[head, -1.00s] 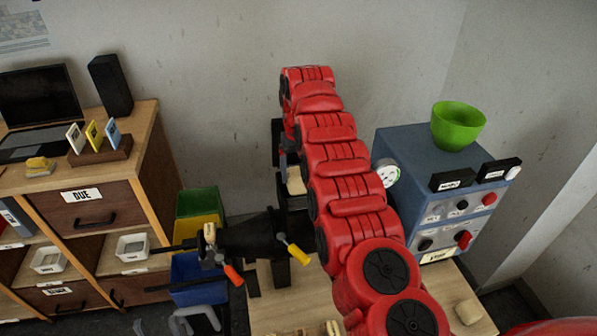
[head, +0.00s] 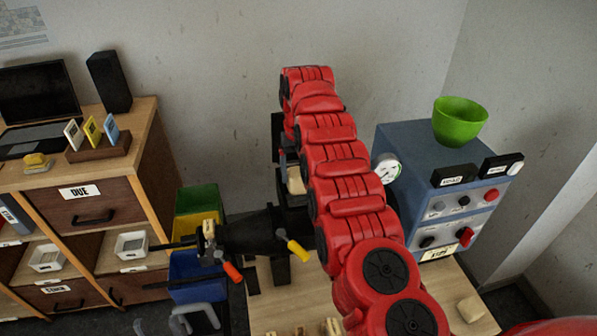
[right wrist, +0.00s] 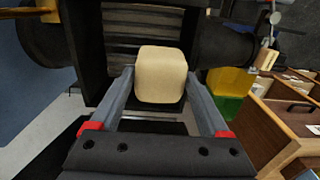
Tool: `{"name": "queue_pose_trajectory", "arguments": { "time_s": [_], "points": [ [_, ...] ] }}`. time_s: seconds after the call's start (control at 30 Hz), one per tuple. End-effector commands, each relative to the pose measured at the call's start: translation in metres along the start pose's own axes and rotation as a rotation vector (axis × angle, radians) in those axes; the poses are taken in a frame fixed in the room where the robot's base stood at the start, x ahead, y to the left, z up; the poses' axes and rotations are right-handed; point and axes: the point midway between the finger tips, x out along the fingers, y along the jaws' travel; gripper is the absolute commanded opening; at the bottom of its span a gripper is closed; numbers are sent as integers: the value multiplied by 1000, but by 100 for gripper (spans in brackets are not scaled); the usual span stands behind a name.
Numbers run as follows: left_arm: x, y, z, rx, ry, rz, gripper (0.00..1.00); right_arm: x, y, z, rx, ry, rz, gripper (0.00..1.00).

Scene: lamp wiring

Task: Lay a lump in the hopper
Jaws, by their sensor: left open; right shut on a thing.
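My right gripper (right wrist: 158,100) is shut on a cream lump (right wrist: 161,72), a block with rounded edges held between two grey fingers. The lump also shows in the head view (head: 296,181), partly hidden behind my red right arm. In the right wrist view it is in front of a black machine part (right wrist: 215,40) with a ridged dark surface behind it. I cannot tell which part is the hopper, or whether the lump touches it. Another cream lump (head: 471,309) lies on the table at the right. My left gripper is not in view.
A blue-grey cabinet (head: 412,150) with knobs, a dial and a green bowl (head: 460,121) stands at the right. A black machine (head: 248,235) with yellow and orange handles is left of my arm. Green, yellow and blue bins (head: 190,268) stand beyond it, beside a wooden drawer unit (head: 85,215).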

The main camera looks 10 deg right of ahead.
Motion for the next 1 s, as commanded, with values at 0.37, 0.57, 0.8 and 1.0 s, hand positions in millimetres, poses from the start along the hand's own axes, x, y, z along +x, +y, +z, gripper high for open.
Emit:
{"name": "queue_pose_trajectory", "arguments": {
  "time_s": [0.37, 0.57, 0.8, 1.0],
  "points": [
    [-12, 1, 2, 0, 0, 0, 50, 12, 0, 0, 0, 2, 0, 0],
    [-17, 1, 3, 0, 0, 0, 50, 17, 0, 0, 0, 1, 0, 0],
    [-20, 1, 3, 0, 0, 0, 50, 21, 0, 0, 0, 1, 0, 87],
    [-20, 1, 3, 0, 0, 0, 50, 22, 0, 0, 0, 1, 0, 100]
  ]
}}
